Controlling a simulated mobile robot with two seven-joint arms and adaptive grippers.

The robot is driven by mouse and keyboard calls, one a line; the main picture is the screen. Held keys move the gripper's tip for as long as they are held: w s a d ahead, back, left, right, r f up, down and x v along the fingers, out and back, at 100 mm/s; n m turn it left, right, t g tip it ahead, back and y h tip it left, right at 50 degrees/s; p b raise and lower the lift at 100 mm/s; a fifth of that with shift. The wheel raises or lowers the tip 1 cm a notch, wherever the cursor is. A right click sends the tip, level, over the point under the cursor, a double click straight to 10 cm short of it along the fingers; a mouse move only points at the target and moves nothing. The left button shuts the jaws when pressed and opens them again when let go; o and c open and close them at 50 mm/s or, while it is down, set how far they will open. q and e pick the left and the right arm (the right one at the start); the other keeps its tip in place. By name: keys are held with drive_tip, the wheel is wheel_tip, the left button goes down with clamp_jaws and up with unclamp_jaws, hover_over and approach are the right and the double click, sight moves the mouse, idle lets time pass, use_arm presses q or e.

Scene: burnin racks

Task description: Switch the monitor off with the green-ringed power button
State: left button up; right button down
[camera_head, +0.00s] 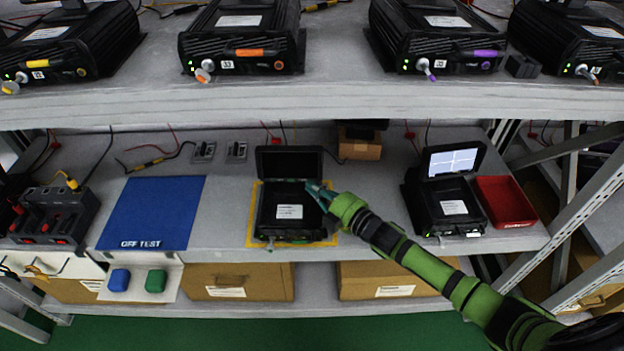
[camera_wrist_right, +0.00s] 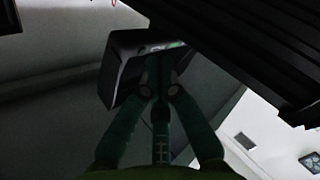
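A black case unit with a raised lid (camera_head: 290,163) stands on the yellow-framed spot in the middle of the lower shelf. Its screen is dark and it has a white label. A second case unit (camera_head: 452,202) to its right has a lit, bluish-white screen. My right gripper (camera_head: 318,190) reaches in from the right, its fingertips over or beside the middle unit's right side. In the right wrist view my fingers (camera_wrist_right: 160,65) come together in front of a dark box (camera_wrist_right: 118,62) with a small green mark. No green-ringed button is clear. My left gripper is out of view.
A blue mat (camera_head: 153,212) marked OFF TEST lies to the left. A red tray (camera_head: 505,201) sits at the right. The upper shelf (camera_head: 330,98) carries several black units above my arm. Cardboard boxes (camera_head: 238,281) stand below.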

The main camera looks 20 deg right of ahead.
drive_tip(key=shift+s+a+r, duration=0.1)
drive_tip(key=shift+s, duration=0.15)
drive_tip(key=shift+s+a+r+p, duration=0.1)
drive_tip(key=shift+s+r+p, duration=0.1)
drive_tip(key=shift+s+p, duration=0.25)
drive_tip(key=shift+s+a+r+p, duration=0.2)
drive_tip(key=shift+s+p, duration=0.35)
drive_tip(key=shift+p, duration=0.05)
drive_tip(key=shift+s+a+r+p, duration=0.2)
drive_tip(key=shift+s+p, duration=0.35)
drive_tip(key=shift+s+a+r+p, duration=0.1)
drive_tip(key=shift+s+a+p, duration=0.05)
drive_tip(key=shift+s+p, duration=0.3)
drive_tip(key=shift+s+a+r+p, duration=0.15)
drive_tip(key=shift+s+p, duration=0.15)
drive_tip(key=shift+s, duration=0.25)
drive_tip(key=shift+s+a, duration=0.1)
drive_tip(key=shift+s, duration=0.15)
drive_tip(key=shift+f, duration=0.1)
